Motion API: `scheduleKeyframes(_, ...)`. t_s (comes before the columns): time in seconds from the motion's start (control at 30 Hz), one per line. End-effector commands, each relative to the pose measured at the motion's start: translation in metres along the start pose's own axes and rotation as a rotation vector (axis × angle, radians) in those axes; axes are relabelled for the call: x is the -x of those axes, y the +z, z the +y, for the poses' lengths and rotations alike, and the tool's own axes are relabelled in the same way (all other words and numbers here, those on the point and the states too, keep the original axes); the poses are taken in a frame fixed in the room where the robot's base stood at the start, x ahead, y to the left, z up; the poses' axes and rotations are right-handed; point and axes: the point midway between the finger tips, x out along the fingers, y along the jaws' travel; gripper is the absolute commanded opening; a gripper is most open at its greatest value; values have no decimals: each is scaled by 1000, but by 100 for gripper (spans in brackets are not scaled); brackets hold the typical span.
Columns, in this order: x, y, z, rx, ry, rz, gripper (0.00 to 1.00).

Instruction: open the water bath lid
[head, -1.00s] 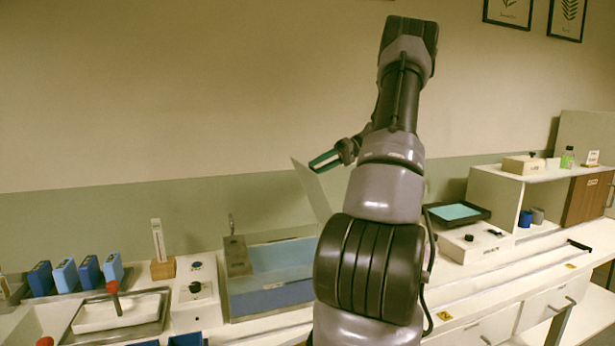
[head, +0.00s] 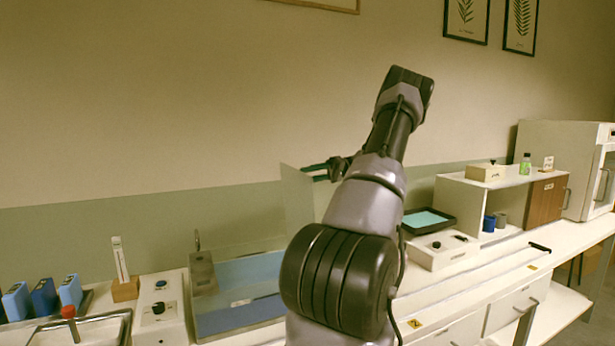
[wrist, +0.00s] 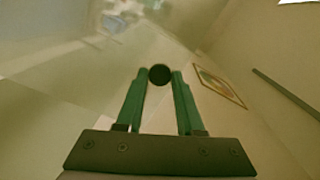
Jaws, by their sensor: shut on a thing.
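The water bath (head: 205,325) is a grey-rimmed tank with blue water (head: 245,285), left of my arm in the head view. Its lid (head: 298,200) is a pale see-through panel that stands raised, close to upright, at the bath's right side. My gripper (head: 312,171) is at the upper part of the lid. In the wrist view its two green fingers (wrist: 160,82) are shut on a round black knob (wrist: 160,74), which appears to be the lid's handle. The lid's lower edge is partly hidden by my arm.
A control box (head: 160,309) and a thermometer on a wooden block (head: 125,290) stand left of the bath. Blue boxes (head: 44,297) are farther left. A black tray (head: 428,221) and a white shelf (head: 480,191) stand right of my arm.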

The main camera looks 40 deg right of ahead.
Motion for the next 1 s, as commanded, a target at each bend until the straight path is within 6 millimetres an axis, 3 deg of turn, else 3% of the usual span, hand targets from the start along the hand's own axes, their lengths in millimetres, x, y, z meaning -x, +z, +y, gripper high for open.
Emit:
scheduleKeyframes(0.07,0,0,0,-1,1,-1,0)
scheduleKeyframes(0.1,0,0,0,-1,1,-1,44)
scheduleKeyframes(0.17,0,0,0,-1,1,-1,66)
scheduleKeyframes(0.57,5,0,1,0,0,1,66)
scheduleKeyframes(1.0,86,1,1,1,1,4,66)
